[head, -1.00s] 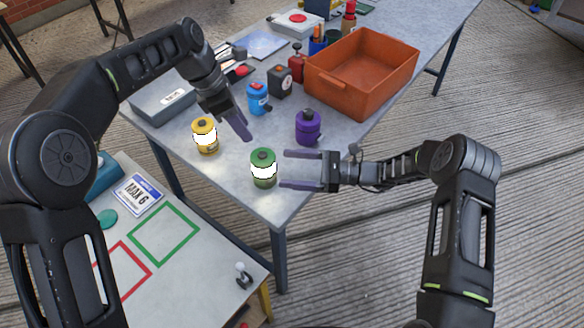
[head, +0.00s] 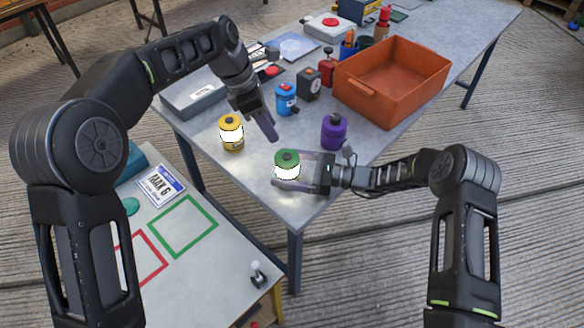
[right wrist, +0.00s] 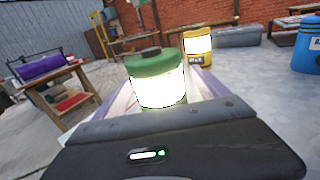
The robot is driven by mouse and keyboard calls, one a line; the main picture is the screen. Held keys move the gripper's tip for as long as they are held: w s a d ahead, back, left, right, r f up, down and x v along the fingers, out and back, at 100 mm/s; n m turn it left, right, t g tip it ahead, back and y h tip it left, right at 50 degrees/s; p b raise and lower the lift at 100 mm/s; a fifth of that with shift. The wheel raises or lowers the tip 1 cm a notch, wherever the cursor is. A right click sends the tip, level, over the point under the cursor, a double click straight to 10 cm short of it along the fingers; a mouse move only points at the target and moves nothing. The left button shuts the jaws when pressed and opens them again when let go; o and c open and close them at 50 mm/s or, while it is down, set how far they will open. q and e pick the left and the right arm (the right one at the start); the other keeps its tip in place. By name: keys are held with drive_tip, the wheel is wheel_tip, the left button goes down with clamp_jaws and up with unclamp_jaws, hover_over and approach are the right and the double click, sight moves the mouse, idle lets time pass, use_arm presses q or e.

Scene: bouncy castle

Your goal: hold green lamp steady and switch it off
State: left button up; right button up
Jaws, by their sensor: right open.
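The green lamp (head: 287,159) stands upright near the front corner of the grey table, its white band glowing. In the right wrist view the lamp (right wrist: 157,80) stands just ahead of my right gripper, with a dark knob on its green cap. My right gripper (head: 290,170) is open, its fingers reaching around the lamp's sides from the right; I cannot tell whether they touch it. My left gripper (head: 269,124) hangs above the table, behind and left of the green lamp, apart from it. Its fingers overlap in view, so its opening is unclear.
A lit yellow lamp (head: 231,131) stands left of the green one and a purple lamp (head: 334,132) right of it. A blue lamp (head: 286,98) and an orange bin (head: 392,83) are farther back. A lower side table (head: 207,268) with coloured outlines is at front left.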

drive_tip(key=shift+c, duration=0.3)
clamp_jaws()
use_arm(q)
clamp_jaws()
idle(0.6)
idle(0.9)
drive_tip(key=shift+r, duration=0.1)
idle(0.5)
